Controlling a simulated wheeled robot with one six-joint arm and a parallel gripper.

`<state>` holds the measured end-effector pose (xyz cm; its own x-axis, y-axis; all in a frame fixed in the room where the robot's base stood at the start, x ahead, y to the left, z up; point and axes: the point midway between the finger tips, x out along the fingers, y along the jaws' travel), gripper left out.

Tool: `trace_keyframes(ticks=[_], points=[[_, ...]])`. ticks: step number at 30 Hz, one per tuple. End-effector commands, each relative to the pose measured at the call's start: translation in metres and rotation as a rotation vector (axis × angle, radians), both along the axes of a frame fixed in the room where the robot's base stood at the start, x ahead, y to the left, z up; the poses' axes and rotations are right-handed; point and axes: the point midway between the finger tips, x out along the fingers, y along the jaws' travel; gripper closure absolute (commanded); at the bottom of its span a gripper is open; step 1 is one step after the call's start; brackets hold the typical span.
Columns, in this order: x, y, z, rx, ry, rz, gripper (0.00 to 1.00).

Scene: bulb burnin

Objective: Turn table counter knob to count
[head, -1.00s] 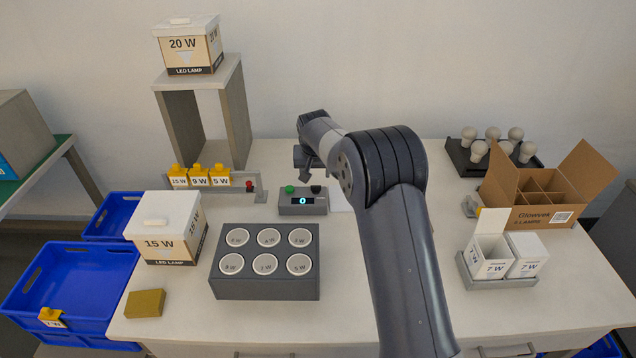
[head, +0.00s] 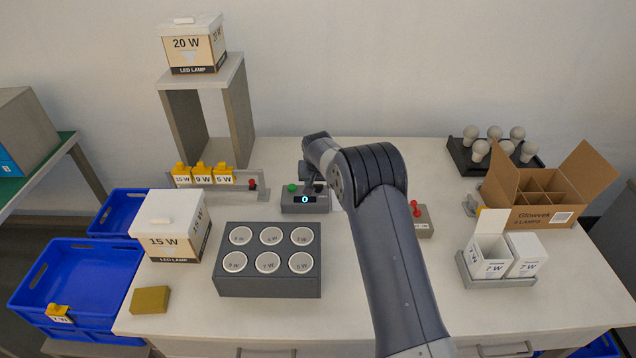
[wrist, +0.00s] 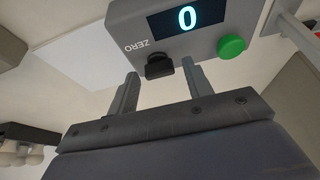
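The table counter is a grey box (head: 305,208) at the back middle of the table. Its lit display (wrist: 187,18) reads 0. In the wrist view it has a black knob (wrist: 160,66) by the word ZERO and a green button (wrist: 231,46). My gripper (wrist: 160,70) is open, with one finger to each side of the black knob. I cannot tell whether the fingers touch it. In the head view my gripper (head: 312,180) is over the right part of the counter and hides most of the knob.
A rail with yellow tags (head: 203,175) and a red knob stands left of the counter. A grey block with white sockets (head: 268,283) is in front. A grey box with red parts (head: 424,222) is right of my arm. A lamp carton (head: 538,215) stands farther right.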

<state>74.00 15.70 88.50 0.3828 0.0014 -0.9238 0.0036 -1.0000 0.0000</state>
Motion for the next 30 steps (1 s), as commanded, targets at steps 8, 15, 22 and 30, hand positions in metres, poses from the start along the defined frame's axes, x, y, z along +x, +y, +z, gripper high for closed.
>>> trace_keyframes(ticks=[8,15,22,30], points=[[-0.0002,0.0001,0.0002,0.0,0.0,0.0,0.75],[-0.0002,0.0001,0.0003,0.0,0.0,0.0,0.92],[-0.0002,-0.0004,-0.0004,0.0,0.0,0.026,0.92],[0.0001,-0.0014,-0.0023,0.001,-0.001,0.167,0.92]])
